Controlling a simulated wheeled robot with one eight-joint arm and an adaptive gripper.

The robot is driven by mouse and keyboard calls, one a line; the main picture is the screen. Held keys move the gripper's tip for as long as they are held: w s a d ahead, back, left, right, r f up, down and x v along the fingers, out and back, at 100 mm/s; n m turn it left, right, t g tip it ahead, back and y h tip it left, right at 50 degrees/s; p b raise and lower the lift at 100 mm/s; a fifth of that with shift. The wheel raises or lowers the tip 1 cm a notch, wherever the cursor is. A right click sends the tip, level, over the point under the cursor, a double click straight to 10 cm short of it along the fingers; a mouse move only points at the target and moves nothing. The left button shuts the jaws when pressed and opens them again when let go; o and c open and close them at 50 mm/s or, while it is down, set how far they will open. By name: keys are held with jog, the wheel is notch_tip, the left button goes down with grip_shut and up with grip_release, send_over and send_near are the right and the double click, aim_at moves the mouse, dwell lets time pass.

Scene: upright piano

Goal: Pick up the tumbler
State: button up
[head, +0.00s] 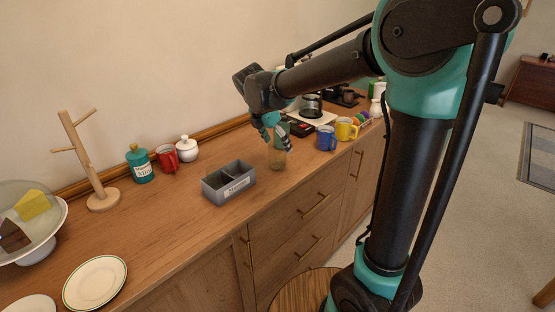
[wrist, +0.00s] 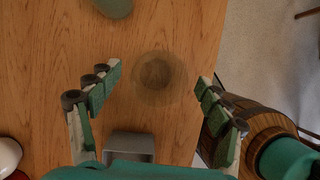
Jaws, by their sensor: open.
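A clear, brownish see-through tumbler (head: 278,158) stands upright on the wooden sideboard, right of the grey divided box. The wrist view looks down on it as a faint round shape (wrist: 157,80) between and a little beyond the fingertips. My gripper (head: 274,138) is open and empty, pointing down just above the tumbler. In the wrist view, its two green-padded fingers (wrist: 158,84) are spread wide on either side, apart from the glass. The fingers cover part of the tumbler's top in the head view.
The grey divided box (head: 228,184) stands close on the left. A blue mug (head: 326,138) and a yellow mug (head: 346,130) stand to the right. A green object (wrist: 115,6) lies beyond the tumbler in the wrist view. The sideboard's front edge is near.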

jog(key=shift+w+d+f, duration=0.15)
jog(key=shift+d+f, duration=0.05)
jog(key=shift+f, duration=0.4)
grip_shut()
jog(key=shift+r, duration=0.1)
